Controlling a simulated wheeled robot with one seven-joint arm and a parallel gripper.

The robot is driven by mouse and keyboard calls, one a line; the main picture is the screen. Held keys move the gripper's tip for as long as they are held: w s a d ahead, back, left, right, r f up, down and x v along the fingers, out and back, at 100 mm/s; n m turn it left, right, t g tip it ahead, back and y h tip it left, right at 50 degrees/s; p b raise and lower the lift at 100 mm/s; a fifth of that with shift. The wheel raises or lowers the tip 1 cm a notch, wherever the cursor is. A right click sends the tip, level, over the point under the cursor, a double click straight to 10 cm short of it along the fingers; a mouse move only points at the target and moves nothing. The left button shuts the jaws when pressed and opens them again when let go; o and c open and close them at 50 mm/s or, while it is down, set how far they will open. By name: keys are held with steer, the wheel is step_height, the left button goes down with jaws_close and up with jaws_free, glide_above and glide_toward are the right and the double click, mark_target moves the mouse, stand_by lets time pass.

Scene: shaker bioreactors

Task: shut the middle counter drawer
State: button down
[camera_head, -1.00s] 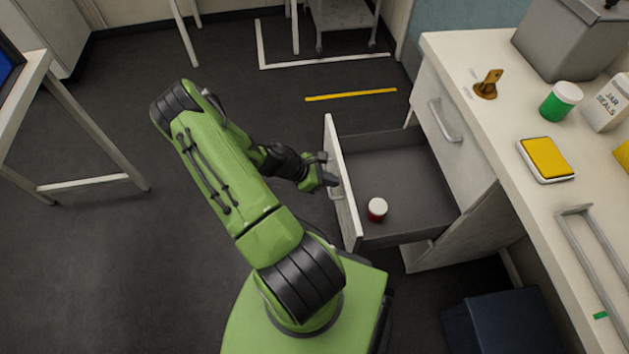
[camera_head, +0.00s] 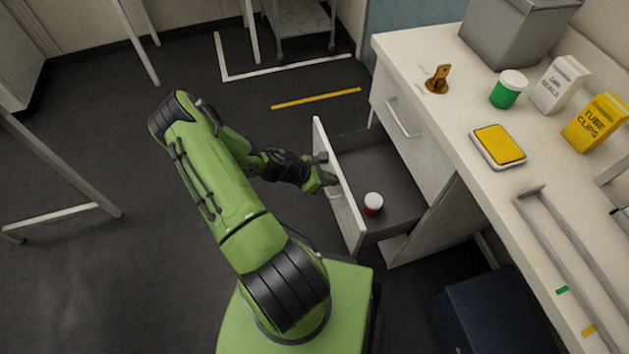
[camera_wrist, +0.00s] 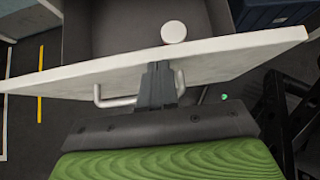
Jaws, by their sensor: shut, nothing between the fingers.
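The middle counter drawer (camera_head: 350,215) stands partly open, pulled out to the left from the white counter in the head view. Its white front panel also crosses the wrist view (camera_wrist: 230,58). My gripper (camera_head: 330,180) is shut and empty at the outer face of the front. In the wrist view its fingertips (camera_wrist: 160,72) are at the panel beside the bar handle (camera_wrist: 112,98), seemingly touching the panel.
Above the open drawer is a closed drawer (camera_head: 425,145) with a bar handle. The countertop holds a brass-coloured fitting (camera_head: 438,80), a green jar (camera_head: 508,90), a yellow-topped pad (camera_head: 498,145), cartons and a grey bin. A dark blue box (camera_head: 495,315) stands on the floor below.

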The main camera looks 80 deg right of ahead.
steer(key=s+d+p, duration=0.2)
steer(key=s+d, duration=0.6)
steer(key=s, duration=0.5)
steer(key=shift+s, duration=0.35)
